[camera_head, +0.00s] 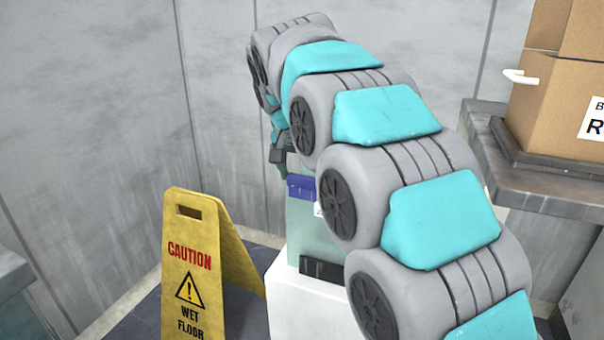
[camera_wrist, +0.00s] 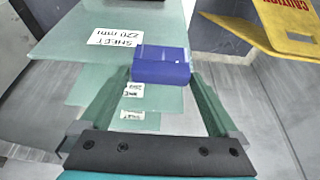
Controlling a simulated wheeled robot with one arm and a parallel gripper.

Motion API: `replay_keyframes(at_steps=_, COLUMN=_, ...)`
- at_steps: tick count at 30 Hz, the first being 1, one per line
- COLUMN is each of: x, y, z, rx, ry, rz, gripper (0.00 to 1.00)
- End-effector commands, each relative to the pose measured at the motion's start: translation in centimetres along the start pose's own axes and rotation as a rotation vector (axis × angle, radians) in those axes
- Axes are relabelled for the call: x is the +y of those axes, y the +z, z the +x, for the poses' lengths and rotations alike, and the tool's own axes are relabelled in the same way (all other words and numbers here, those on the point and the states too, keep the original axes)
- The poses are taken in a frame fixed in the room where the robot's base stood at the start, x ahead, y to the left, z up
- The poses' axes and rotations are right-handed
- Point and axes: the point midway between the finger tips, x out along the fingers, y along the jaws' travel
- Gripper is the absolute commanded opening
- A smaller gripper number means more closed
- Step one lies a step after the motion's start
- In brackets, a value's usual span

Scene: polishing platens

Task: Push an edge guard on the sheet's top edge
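The blue edge guard (camera_wrist: 161,65) is between the two green fingertips of my gripper (camera_wrist: 162,76), which meet its two ends in the wrist view. The pale green sheet (camera_wrist: 75,45) with a white "SHEET 220 mm" label fills the upper left there. The guard overlaps the sheet's near edge in that view; I cannot tell whether it is seated on it. In the head view the guard (camera_head: 300,187) shows small in front of the upright green sheet (camera_head: 302,235). My gripper (camera_head: 281,168) is mostly hidden behind my arm.
A yellow wet-floor sign (camera_head: 205,265) stands left of the sheet, and shows at upper right in the wrist view. The sheet stands over a white block (camera_head: 305,305) with a dark holder (camera_head: 322,270). Cardboard boxes (camera_head: 555,110) sit on a grey bench (camera_head: 530,180) at right.

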Motion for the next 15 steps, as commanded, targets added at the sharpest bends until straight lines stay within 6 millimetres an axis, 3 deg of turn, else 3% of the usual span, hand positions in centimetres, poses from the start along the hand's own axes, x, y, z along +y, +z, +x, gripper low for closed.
replay_keyframes(at_steps=8, x=-0.1, y=0.1, z=-0.4, rx=-0.002, ry=0.001, rz=-0.001, gripper=1.00)
replay_keyframes(at_steps=15, x=-0.1, y=-0.1, z=-3.2, rx=0.004, ry=-0.003, rz=0.002, gripper=1.00)
